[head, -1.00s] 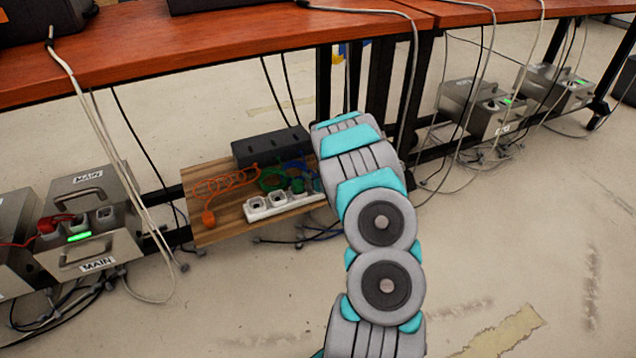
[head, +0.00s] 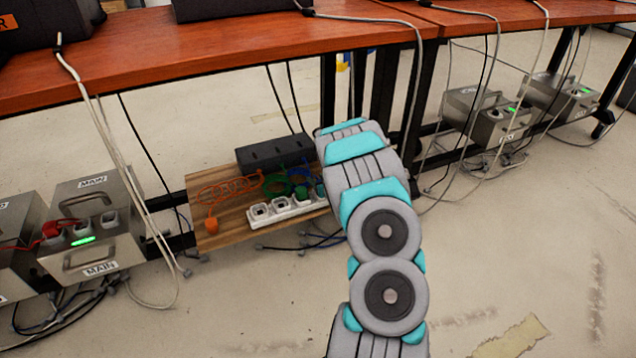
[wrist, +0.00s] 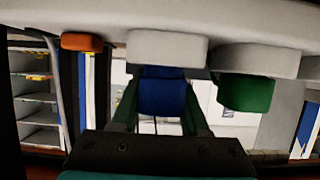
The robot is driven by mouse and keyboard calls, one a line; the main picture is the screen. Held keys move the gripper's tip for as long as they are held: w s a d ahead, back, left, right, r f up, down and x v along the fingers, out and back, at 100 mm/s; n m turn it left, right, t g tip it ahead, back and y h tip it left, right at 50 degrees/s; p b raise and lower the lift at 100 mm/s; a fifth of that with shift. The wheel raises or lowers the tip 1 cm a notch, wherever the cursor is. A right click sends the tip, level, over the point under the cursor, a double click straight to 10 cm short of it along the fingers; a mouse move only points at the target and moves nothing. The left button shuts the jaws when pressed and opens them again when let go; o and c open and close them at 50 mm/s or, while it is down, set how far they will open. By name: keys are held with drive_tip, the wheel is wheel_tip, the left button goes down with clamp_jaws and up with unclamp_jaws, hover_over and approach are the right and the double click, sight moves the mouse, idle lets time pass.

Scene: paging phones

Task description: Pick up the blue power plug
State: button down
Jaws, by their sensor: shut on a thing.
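The blue power plug (wrist: 163,98) is at the middle of the wrist view, in front of a white socket block (wrist: 167,48). My gripper (wrist: 162,80) has a dark green finger on each side of the plug and is shut on it. I cannot tell whether the plug is still seated in its socket. In the head view my arm hides the gripper, and I cannot make out the blue plug clearly. The white power strip (head: 270,221) lies on a wooden board (head: 220,238) under the desk.
A green plug (wrist: 247,92) is close to the right of my gripper and an orange plug (wrist: 82,41) is at upper left. A black box (head: 265,153) stands behind the strip. The desk top (head: 230,60) is overhead; hanging cables (head: 105,130) and a metal box (head: 85,225) are left.

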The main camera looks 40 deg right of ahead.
drive_tip(key=shift+r, duration=0.55)
drive_tip(key=shift+s+d+r+p, duration=0.1)
drive_tip(key=shift+s+r+p, duration=0.1)
drive_tip(key=shift+r, duration=0.35)
drive_tip(key=shift+s+r+p, duration=0.1)
drive_tip(key=shift+s+r, duration=0.05)
drive_tip(key=shift+r, duration=0.35)
drive_tip(key=s+d+r+p, duration=0.2)
drive_tip(key=s+r+p, duration=0.1)
drive_tip(key=s, duration=1.2)
drive_tip(key=shift+r, duration=0.35)
drive_tip(key=w+a+b, duration=0.2)
drive_tip(key=w+a, duration=0.6)
drive_tip(key=a, duration=0.1)
drive_tip(key=shift+b, duration=0.3)
